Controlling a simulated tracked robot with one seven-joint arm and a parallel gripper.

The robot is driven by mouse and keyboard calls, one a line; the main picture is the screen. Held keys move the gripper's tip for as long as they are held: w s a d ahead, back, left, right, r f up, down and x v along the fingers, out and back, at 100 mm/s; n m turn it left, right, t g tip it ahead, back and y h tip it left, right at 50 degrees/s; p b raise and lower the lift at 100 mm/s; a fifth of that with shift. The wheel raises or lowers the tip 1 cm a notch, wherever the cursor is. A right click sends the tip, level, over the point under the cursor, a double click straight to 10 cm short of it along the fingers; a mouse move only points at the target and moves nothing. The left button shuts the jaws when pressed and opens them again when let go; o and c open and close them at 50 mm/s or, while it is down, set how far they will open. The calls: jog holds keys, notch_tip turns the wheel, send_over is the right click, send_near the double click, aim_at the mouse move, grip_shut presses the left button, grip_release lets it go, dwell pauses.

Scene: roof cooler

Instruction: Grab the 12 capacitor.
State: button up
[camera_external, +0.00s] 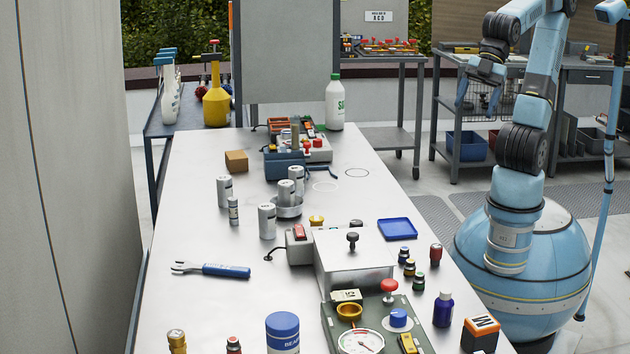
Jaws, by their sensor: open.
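Several silver cylindrical cans that look like capacitors stand upright left of the table's middle. One is at the far left (224,190), a small thin one (233,211) is just in front of it, and a larger one (267,221) is nearer. Two more, a front can (286,194) and a rear can (297,176), stand at a round metal dish (289,211). Their labels are too small to read, so I cannot tell which is the 12. My gripper (481,92) is raised at the upper right, open and empty, far from the cans.
A grey box with a black knob (352,262) stands right of the cans. A blue-handled wrench (212,269) lies in front of them. A brown box (236,161) and a blue device (285,166) are behind. A blue tray (397,229) and small jars line the right edge.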

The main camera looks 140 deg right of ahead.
jog(key=w+d+f+n+t+h, duration=0.15)
jog(key=w+d+n, duration=0.25)
jog(key=w+d, duration=0.45)
jog(key=w+d+n+h, duration=0.25)
jog(key=w+d, duration=0.25)
jog(key=d, duration=0.7)
jog(key=w+d+f+n+t+h, duration=0.1)
jog(key=w+d+n+h, duration=0.1)
jog(key=w+d+n, duration=0.6)
jog(key=w+d+f+n+t, duration=0.1)
jog(key=d+f+n, duration=0.15)
jog(key=d, duration=0.55)
jog(key=d+f+n, duration=0.2)
jog(key=d+f, duration=0.1)
jog(key=d, duration=0.5)
jog(key=s+d+f+n+t, duration=0.1)
jog(key=s+d+f+n, duration=0.1)
jog(key=d+f+n, duration=0.75)
send_near(224, 188)
jog(key=d, duration=0.1)
jog(key=d+f, duration=0.1)
jog(key=shift+w+d+f+m, duration=0.1)
jog(key=shift+d+f+m, duration=0.15)
jog(key=shift+d+f, duration=0.1)
jog(key=shift+x, duration=3.85)
